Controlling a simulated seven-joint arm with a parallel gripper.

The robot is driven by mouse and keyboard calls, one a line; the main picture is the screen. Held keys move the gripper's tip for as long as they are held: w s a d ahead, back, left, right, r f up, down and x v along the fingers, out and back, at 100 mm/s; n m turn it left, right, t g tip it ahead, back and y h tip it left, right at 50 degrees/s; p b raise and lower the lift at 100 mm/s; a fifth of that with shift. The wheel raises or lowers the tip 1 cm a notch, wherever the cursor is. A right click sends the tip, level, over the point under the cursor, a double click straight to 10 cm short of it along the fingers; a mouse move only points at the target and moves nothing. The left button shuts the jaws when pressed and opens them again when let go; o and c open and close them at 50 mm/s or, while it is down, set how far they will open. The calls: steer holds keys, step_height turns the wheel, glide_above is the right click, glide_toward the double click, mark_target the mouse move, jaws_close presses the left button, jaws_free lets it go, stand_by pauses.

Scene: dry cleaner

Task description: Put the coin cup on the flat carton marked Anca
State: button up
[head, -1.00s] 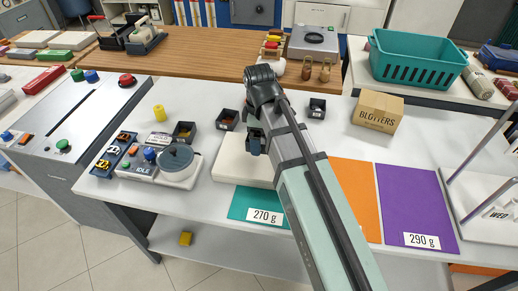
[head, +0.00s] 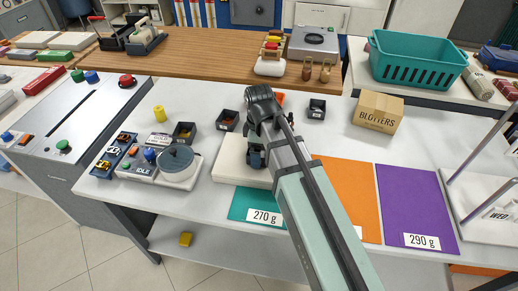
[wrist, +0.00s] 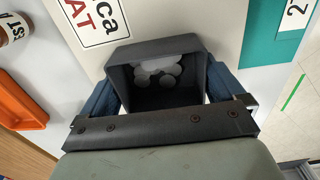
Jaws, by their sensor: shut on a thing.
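The coin cup (wrist: 158,92), a dark square box with pale round coins inside, is between the blue finger pads of my gripper (wrist: 165,95) in the wrist view. My gripper is shut on it. In the head view my gripper (head: 256,158) is over the right part of the flat cream carton (head: 228,163), and the arm hides most of the cup. The carton also shows in the wrist view (wrist: 190,22), with a label ending in "ca" over red letters "AT". I cannot tell whether the cup touches the carton.
The carton lies partly over a teal mat (head: 240,207) marked 270 g. Orange (head: 352,190) and purple (head: 415,200) mats lie to the right. A grey round-topped device (head: 176,163) stands left of the carton. Small dark bins (head: 228,120) stand behind it.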

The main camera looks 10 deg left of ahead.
steer(key=o, duration=0.7)
steer(key=shift+f, duration=0.1)
step_height(320, 180, up, 12)
steer(key=shift+r, duration=0.15)
stand_by(0.4)
